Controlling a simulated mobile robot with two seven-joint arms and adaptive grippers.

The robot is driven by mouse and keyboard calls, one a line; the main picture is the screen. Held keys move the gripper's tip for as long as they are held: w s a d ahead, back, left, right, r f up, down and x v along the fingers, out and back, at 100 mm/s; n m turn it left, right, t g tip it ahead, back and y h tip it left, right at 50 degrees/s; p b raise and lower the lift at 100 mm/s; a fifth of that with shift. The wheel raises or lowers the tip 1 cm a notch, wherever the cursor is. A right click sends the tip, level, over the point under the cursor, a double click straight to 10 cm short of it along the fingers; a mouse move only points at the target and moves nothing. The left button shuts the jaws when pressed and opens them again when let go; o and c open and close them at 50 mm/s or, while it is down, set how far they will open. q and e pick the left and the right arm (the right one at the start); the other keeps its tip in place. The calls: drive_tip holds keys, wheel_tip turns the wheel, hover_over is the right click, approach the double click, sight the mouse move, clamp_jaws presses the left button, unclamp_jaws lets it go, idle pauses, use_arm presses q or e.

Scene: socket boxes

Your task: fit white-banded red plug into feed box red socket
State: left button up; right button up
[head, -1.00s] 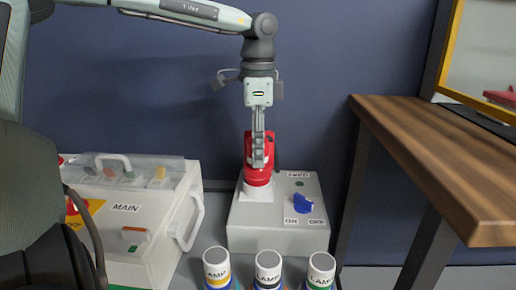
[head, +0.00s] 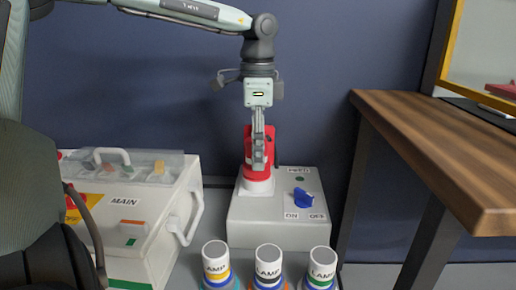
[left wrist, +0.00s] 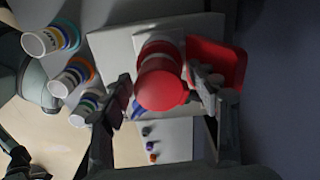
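The red plug (head: 257,174) stands upright at the white collar of the red socket (head: 256,188) on the feed box (head: 280,236). How deep it sits is hidden. My left gripper (head: 258,166) points down over it from above. In the left wrist view the round red plug (left wrist: 162,85) lies between the two fingers of the gripper (left wrist: 160,90). A gap shows between the left-hand finger and the plug, so the gripper looks open around it. A red flap (left wrist: 230,66), seemingly the socket's lid, stands up beside the right-hand finger. My right gripper is out of view.
A blue switch (head: 306,198) sits on the feed box's right side. Several banded LAMP plugs, one with a yellow band (head: 216,262), stand in front. The MAIN box (head: 150,212) with its handle is to the left. A wooden table (head: 440,150) is close on the right.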

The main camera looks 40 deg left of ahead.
use_arm(q)
wheel_tip(320, 180, up, 12)
drive_tip(key=shift+f, duration=0.1)
wheel_tip(320, 180, up, 7)
drive_tip(key=p, duration=0.6)
idle(0.4)
